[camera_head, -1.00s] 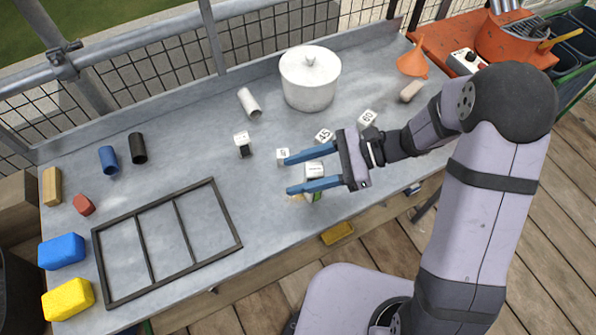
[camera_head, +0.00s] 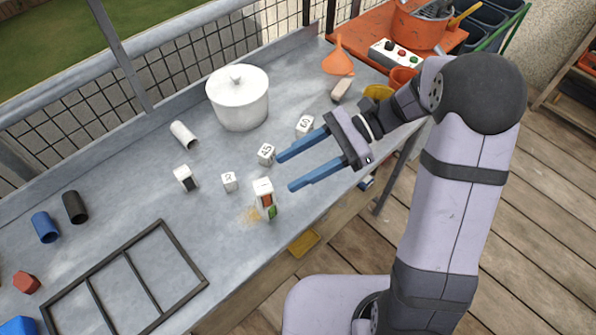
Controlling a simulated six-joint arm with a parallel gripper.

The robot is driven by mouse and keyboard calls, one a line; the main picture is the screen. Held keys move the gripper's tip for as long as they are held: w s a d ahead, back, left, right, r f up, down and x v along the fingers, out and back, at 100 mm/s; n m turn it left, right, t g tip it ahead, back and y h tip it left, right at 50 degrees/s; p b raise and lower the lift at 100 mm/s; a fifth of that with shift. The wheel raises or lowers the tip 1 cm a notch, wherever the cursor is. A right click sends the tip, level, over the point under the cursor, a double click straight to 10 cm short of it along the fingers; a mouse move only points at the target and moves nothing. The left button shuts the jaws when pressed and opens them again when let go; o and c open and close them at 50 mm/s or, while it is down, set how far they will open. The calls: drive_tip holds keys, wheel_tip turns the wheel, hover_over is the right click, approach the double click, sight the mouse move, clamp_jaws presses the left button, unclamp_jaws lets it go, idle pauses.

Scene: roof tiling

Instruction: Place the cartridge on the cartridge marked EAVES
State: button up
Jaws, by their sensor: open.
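Several small white-topped cartridges stand on the grey metal bench. One (camera_head: 185,178) has a dark side, one (camera_head: 229,182) has a small unclear mark, one (camera_head: 266,154) reads 45 and one (camera_head: 305,125) seems to read 60. Nearer the front edge, a taller upright piece (camera_head: 264,194) looks like stacked cartridges, with a white top, a reddish-brown face and a green part low down. Its top label is too small to read, and I cannot make out EAVES anywhere. My gripper (camera_head: 288,172) is open and empty, its blue fingers pointing left, up and right of the stack, apart from it.
A black frame (camera_head: 165,275) lies at left near a blue cylinder (camera_head: 45,228) and a black cylinder (camera_head: 75,207). An orange funnel (camera_head: 338,58) is at back right. Yellowish crumbs lie beside the stack.

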drive_tip(key=s+d+f+n+t+h, duration=0.2)
drive_tip(key=s+d+f+n+h, duration=0.2)
drive_tip(key=d+n+h, duration=0.2)
drive_tip(key=s+d+f+n+t+h, duration=0.3)
drive_tip(key=d+n+h, duration=0.3)
drive_tip(key=d, duration=0.4)
drive_tip(key=shift+s+d+f+n+h, duration=0.3)
drive_tip(key=shift+s+f+n, duration=0.3)
drive_tip(key=shift+n, duration=0.2)
drive_tip(key=shift+a, duration=0.1)
wheel_tip(320, 180, up, 6)
drive_tip(key=p, duration=0.5)
drive_tip(key=shift+f+p, duration=0.2)
drive_tip(key=shift+p, duration=0.1)
